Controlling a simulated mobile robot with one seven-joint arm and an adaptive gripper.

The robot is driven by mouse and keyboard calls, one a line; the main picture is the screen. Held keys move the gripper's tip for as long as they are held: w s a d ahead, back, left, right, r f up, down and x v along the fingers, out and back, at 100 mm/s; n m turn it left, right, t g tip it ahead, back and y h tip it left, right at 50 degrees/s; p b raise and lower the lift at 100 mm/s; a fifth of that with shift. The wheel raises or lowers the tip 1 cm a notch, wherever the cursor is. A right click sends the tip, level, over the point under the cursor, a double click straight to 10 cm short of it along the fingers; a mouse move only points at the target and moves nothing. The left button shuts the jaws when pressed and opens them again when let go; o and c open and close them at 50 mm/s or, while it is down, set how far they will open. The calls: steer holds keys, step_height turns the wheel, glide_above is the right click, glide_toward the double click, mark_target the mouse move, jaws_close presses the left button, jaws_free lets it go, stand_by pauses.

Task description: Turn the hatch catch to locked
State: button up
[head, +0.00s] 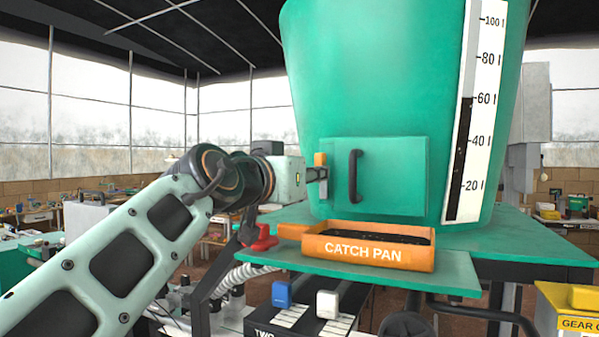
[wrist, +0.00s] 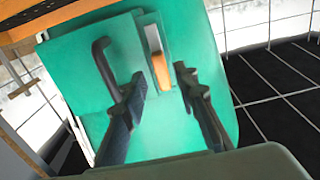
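The hatch (head: 395,170) is a closed green door on the front of the green tank, with a black bar handle (head: 355,176). The orange catch (head: 320,159) is at the hatch's left edge and looks upright in the head view. In the wrist view the catch (wrist: 160,70) shows between my fingers, beside a pale plate (wrist: 153,38). My gripper (head: 319,174) is at the catch. The wrist view shows my gripper (wrist: 160,77) open, one finger on each side of the catch, with gaps visible; contact cannot be told. The handle (wrist: 104,66) is close to the left finger.
An orange catch pan (head: 365,254) of dark material sits on the green ledge below the hatch. A level scale (head: 474,110) is on the tank's right. A red knob (head: 262,238) is below my wrist. Blue (head: 281,294) and white (head: 327,304) switches are under the ledge.

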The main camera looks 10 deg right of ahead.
stand_by(0.3)
steer(key=shift+b+x, duration=0.3)
steer(key=shift+x, duration=1.7)
jaws_close()
